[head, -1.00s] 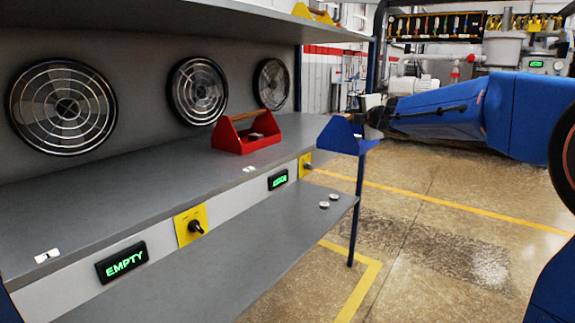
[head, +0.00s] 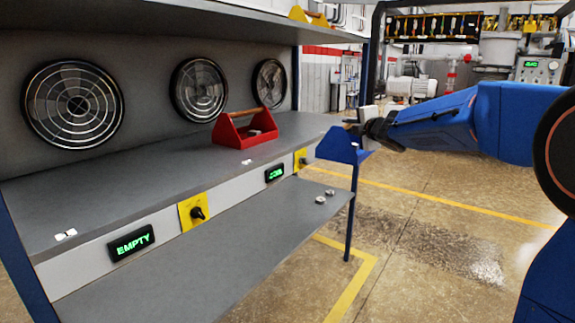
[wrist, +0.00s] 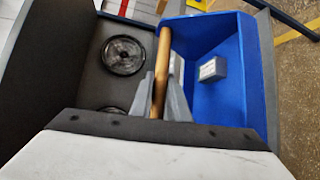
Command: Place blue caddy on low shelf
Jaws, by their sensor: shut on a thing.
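The blue caddy (head: 341,141) hangs from my gripper (head: 368,122) near the right end of the shelf unit, about level with the middle shelf. In the wrist view, my gripper (wrist: 163,98) is shut on the wooden handle of the blue caddy (wrist: 240,45). A small grey block with a white label (wrist: 213,69) lies inside the caddy. The low shelf (head: 240,235) is the grey board below the strip of displays. Two small round metal pieces (head: 325,196) lie near its right end; the rest of its visible top is clear.
A red caddy (head: 245,130) with a wooden handle stands on the middle shelf (head: 150,180). A yellow caddy (head: 308,16) sits on the top shelf. A blue post (head: 353,210) stands at the unit's right end. Open floor lies to the right.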

